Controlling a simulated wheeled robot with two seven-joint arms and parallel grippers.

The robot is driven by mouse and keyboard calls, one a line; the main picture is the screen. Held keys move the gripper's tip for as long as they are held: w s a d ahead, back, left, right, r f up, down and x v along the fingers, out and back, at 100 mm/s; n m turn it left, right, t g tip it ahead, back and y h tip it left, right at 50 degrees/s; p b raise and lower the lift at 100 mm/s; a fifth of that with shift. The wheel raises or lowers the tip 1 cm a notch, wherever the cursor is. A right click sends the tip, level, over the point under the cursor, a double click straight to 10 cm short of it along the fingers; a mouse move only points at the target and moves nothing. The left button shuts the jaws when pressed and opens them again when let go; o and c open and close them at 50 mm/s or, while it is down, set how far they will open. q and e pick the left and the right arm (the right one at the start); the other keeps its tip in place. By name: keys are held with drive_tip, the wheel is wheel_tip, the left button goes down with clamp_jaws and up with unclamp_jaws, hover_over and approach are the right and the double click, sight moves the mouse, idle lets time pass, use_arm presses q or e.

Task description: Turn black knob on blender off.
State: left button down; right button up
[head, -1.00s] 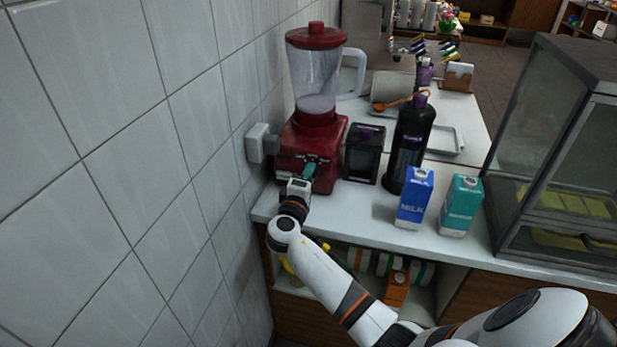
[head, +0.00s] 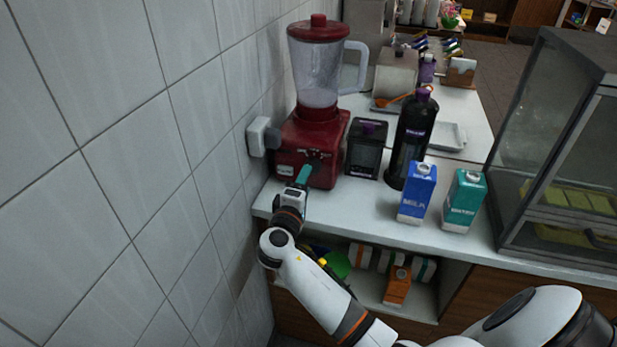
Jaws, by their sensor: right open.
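The red blender (head: 308,140) stands on the white counter against the tiled wall, its clear jug (head: 318,75) on top with a little pale content at the bottom. Its front panel (head: 312,157) faces me; small dark controls show there, but I cannot tell how the black knob is turned. My right gripper (head: 304,173) is open and empty, its teal fingers just in front of the lower panel, seemingly apart from it. The fingers hide part of the blender's front. My left gripper is not in view.
A black box (head: 367,149) and a tall dark bottle (head: 411,140) stand right of the blender. Blue (head: 417,193) and teal (head: 463,201) cartons stand near the counter's front edge. A wall socket (head: 257,137) is at left, a glass case (head: 565,160) at right.

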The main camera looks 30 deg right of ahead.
drive_tip(key=b+v, duration=0.1)
drive_tip(key=v, duration=0.6)
idle(0.3)
wheel_tip(320, 180, down, 21)
drive_tip(key=s+a+n+g+y, duration=0.1)
drive_tip(key=a+n+y, duration=0.2)
drive_tip(key=y, duration=0.3)
drive_tip(key=s+a+f+g+y, duration=0.1)
drive_tip(key=s+f+g+y, duration=0.1)
drive_tip(key=s+f, duration=0.5)
drive_tip(key=s+a+f+g+y, duration=0.1)
drive_tip(key=s+f+g+y, duration=0.1)
drive_tip(key=f, duration=0.8)
drive_tip(key=s+f+m+g+y, duration=0.1)
drive_tip(key=s+f+m+g, duration=0.1)
drive_tip(key=s+f, duration=0.4)
drive_tip(key=s+f+m+g+y, duration=0.1)
drive_tip(key=s+f+m, duration=0.2)
drive_tip(key=s, duration=1.4)
drive_tip(key=s+f+m+g+y, duration=0.1)
drive_tip(key=s+f+m+g, duration=0.1)
drive_tip(key=s+f, duration=0.7)
drive_tip(key=s, duration=0.3)
drive_tip(key=shift+d+f+m+g+y, duration=0.3)
drive_tip(key=shift+f+m+y, duration=0.05)
drive_tip(key=shift+m+y, duration=0.05)
